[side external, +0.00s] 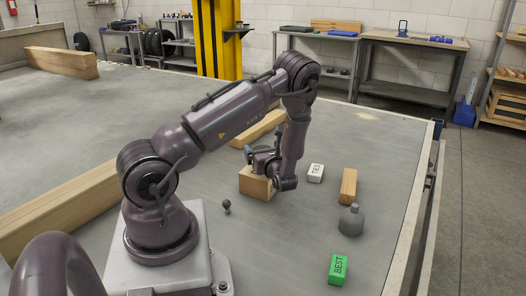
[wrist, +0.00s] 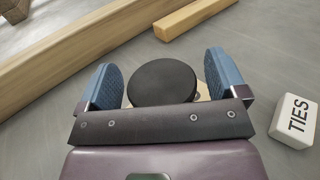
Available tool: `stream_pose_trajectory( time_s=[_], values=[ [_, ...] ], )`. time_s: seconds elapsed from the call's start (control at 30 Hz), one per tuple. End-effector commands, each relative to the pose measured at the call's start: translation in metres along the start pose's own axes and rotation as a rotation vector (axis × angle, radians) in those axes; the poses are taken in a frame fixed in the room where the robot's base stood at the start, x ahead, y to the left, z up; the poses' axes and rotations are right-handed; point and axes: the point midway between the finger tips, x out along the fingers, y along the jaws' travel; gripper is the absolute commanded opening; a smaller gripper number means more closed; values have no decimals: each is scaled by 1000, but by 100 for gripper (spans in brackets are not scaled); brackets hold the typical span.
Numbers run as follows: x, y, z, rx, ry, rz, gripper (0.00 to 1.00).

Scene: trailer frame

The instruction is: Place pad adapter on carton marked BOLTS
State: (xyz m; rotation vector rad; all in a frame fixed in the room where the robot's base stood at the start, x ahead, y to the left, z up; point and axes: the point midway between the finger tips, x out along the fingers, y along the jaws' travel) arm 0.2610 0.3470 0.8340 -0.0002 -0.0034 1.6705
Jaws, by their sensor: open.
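A black round disc, which looks like the pad adapter (wrist: 163,80), lies between my gripper's blue-padded fingers in the wrist view. My gripper (wrist: 163,85) is open, with a finger on either side of the disc and gaps visible. A pale surface shows just beneath the disc. In the side view my gripper (side external: 262,158) is low over a tan box (side external: 257,184), and the arm partly covers it. No BOLTS lettering is visible, so I cannot tell whether this is the named carton. I cannot tell whether the disc rests fully on it.
A white block marked TIES (side external: 316,173), a wooden block (side external: 348,186), a grey flask-shaped thing (side external: 351,220) and a green block marked BEST (side external: 338,269) stand to the right. A small dark knobbed thing (side external: 227,207) is left of the box. Long timbers (side external: 62,212) lie left and behind.

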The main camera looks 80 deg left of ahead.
Motion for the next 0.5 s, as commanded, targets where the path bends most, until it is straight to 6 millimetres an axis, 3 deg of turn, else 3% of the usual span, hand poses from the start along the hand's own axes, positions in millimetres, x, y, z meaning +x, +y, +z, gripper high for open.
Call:
stream_pose_trajectory(
  time_s=[0.5],
  values=[
    [-100, -1, -1, 1, 2, -7, 91]
  ],
)
